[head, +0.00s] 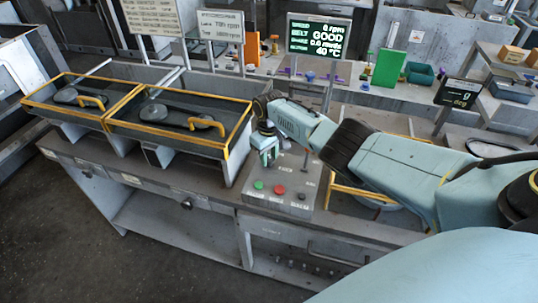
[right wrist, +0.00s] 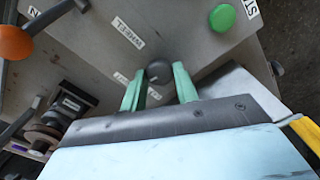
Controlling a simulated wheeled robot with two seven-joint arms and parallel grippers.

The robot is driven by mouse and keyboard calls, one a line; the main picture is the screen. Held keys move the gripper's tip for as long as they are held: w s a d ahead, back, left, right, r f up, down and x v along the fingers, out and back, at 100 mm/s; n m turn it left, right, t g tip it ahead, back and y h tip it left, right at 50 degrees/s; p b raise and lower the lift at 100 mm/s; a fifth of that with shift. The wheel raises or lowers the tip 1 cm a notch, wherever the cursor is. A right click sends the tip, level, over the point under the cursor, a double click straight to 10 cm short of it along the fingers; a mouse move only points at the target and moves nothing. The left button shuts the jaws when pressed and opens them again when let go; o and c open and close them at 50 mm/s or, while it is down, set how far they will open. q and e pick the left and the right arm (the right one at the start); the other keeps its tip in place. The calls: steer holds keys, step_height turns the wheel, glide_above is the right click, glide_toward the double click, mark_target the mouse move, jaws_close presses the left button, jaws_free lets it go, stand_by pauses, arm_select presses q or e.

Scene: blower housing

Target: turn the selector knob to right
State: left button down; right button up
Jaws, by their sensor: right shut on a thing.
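The selector knob (right wrist: 158,72) is a small dark round knob on the grey control panel (head: 284,206). In the right wrist view it sits between the two pale green fingertips of my right gripper (right wrist: 158,79), which is shut on it. A light mark shows on the knob, but its exact direction is too small to read. In the head view my right gripper (head: 269,154) points down at the back left of the panel and hides the knob. My left gripper is not in view.
A green button (head: 258,185) and a red button (head: 280,190) sit on the panel's front part. Yellow-edged trays (head: 228,155) stand close on the left. An orange ball-topped lever (right wrist: 15,42) is near the panel.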

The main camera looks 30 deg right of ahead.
mark_target(269, 159)
steer(key=o, duration=1)
steer(key=shift+r, duration=0.1)
step_height(269, 159, up, 13)
steer(key=shift+r+p, duration=0.2)
steer(key=shift+p, duration=0.45)
